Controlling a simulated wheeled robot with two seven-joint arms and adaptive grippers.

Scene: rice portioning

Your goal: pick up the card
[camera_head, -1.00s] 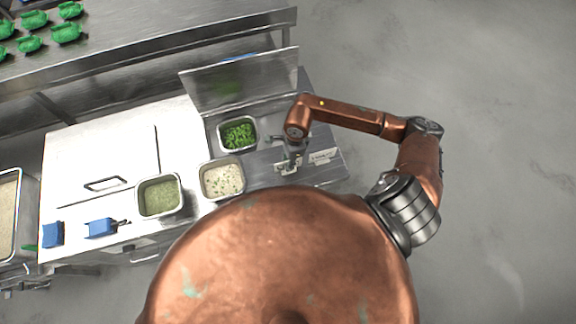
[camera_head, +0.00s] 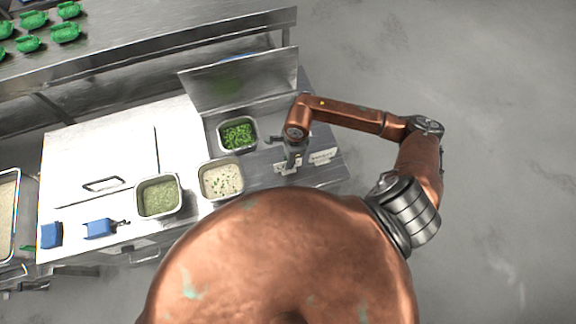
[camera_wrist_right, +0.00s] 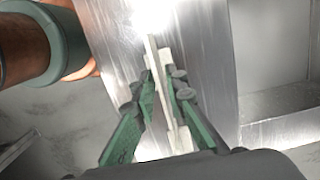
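My right gripper (camera_head: 290,161) is low over the right end of the steel counter. In the right wrist view, its green-sided fingers (camera_wrist_right: 163,78) are close together around a thin white card (camera_wrist_right: 157,62), seen nearly edge-on and reaching past the fingertips. In the head view, a white card (camera_head: 285,169) shows at the gripper, partly covered by it. A second white card (camera_head: 322,156) lies just to its right. My left gripper is not in view.
Pans of green herbs (camera_head: 238,135), speckled rice (camera_head: 222,181) and pale green food (camera_head: 159,197) stand left of the gripper. A raised steel lid (camera_head: 240,82) stands behind. Blue-handled tools (camera_head: 99,228) lie at the far left. Open floor is right.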

